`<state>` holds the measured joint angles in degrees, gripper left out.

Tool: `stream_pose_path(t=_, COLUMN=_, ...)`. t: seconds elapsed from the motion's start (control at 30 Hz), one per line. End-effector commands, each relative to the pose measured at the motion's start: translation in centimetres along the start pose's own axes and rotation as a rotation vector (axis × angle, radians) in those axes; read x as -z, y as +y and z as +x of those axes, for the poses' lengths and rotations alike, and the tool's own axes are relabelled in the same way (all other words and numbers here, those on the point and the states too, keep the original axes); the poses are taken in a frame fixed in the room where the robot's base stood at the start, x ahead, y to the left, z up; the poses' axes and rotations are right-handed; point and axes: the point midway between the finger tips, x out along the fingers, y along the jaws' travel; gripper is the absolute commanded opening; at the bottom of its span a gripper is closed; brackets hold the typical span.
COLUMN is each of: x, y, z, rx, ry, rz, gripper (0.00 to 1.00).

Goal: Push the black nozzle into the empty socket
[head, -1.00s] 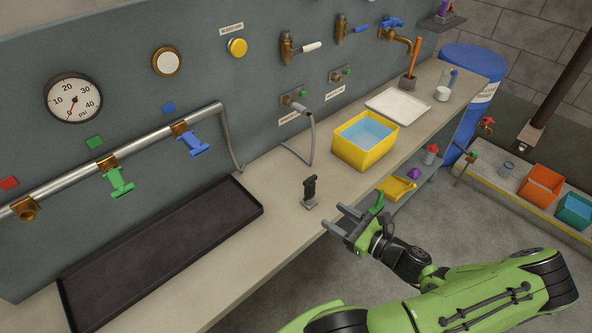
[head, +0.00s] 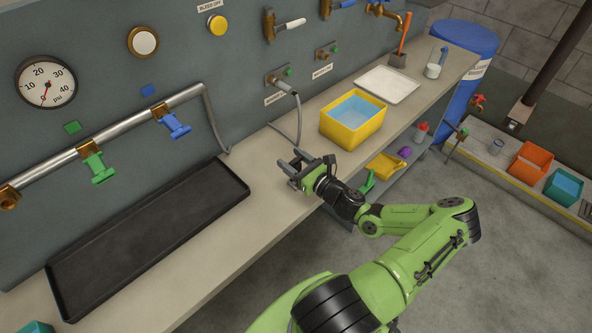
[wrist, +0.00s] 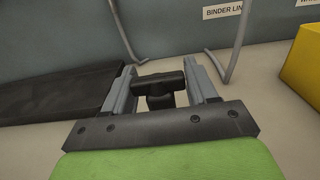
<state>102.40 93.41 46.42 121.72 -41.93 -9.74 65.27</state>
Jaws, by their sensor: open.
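The black nozzle (wrist: 164,88) stands between the two fingers of my gripper (wrist: 161,68) in the wrist view, with a gap visible on each side. In the head view my gripper (head: 288,168) is open over the bench and hides most or all of the nozzle.
The grey hose (head: 298,122) hangs down to the bench behind my gripper. A yellow water tub (head: 352,140) stands to the right, with a white tray (head: 388,85) beyond. A long black tray (head: 150,235) lies to the left. A pipe with valves runs along the wall.

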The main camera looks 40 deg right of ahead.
Motion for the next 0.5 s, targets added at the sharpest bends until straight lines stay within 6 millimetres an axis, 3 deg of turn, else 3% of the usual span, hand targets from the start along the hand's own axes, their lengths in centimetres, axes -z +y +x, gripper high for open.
stream_pose_path(t=0.27, x=-0.03, y=-0.02, z=0.74, rx=0.001, ry=0.0, rz=-0.001, gripper=0.57)
stream_pose_path(t=0.5, x=-0.03, y=-0.01, z=0.72, rx=0.0, ry=0.0, rz=-0.001, gripper=0.21)
